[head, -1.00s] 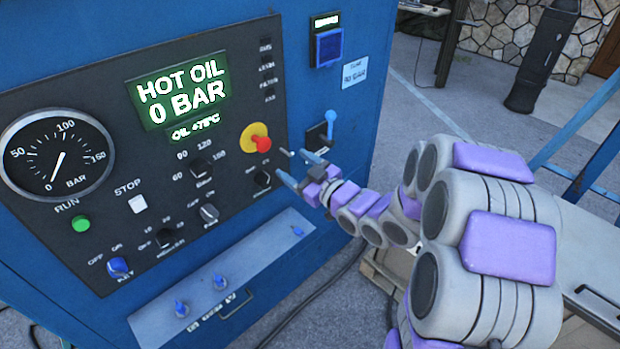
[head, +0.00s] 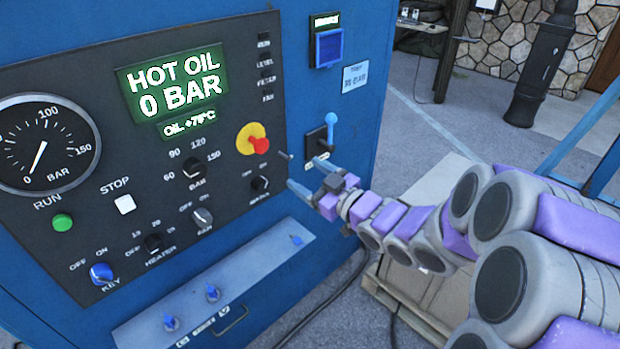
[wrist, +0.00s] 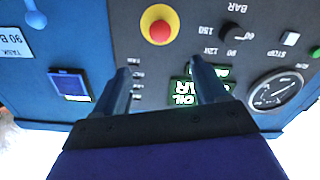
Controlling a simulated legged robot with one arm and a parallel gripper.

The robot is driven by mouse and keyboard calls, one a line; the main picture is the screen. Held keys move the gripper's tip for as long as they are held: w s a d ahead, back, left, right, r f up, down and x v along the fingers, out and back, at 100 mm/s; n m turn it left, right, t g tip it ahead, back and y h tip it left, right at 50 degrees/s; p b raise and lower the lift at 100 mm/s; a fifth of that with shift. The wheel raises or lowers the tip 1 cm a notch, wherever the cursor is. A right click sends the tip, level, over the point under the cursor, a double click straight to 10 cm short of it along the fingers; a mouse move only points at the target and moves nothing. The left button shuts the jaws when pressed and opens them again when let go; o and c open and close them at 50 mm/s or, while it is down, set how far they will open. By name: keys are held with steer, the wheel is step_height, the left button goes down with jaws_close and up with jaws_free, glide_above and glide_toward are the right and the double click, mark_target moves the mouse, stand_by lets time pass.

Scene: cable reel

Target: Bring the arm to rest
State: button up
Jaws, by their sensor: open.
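My gripper (head: 306,178) is open and empty in front of the right part of the black control panel (head: 60,230). Its two blue-grey fingers point at the panel, below and right of the red knob on a yellow disc (head: 259,145). In the wrist view the open fingers (wrist: 165,85) stand well apart with nothing between them, and the panel shows upside down. My arm reaches in from the lower right, bent, with purple pads. Whether a fingertip touches the panel I cannot tell.
The blue cabinet (head: 345,110) carries a lit display (head: 172,90), a gauge (head: 45,145), switches, and a blue-handled lever (head: 330,125) close to my gripper. A sloping ledge (head: 150,330) with blue valves juts out below. A pallet (head: 405,305) and blue rails (head: 580,125) stand right.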

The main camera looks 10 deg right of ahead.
steer(key=s+d+f+m+g+h, duration=0.6)
steer(key=s+d+f+g+h, duration=0.2)
steer(key=s+h, duration=0.2)
steer(key=s+a+m+g, duration=0.1)
steer(key=s+a+g, duration=0.3)
steer(key=s, duration=0.9)
steer(key=s+a+m+g+y, duration=0.1)
steer(key=s+a+g, duration=0.3)
steer(key=s, duration=1)
steer(key=shift+s+f+m+g, duration=0.25)
steer(key=shift+m+g, duration=0.25)
steer(key=shift+g, duration=0.2)
steer(key=shift+c, duration=0.4)
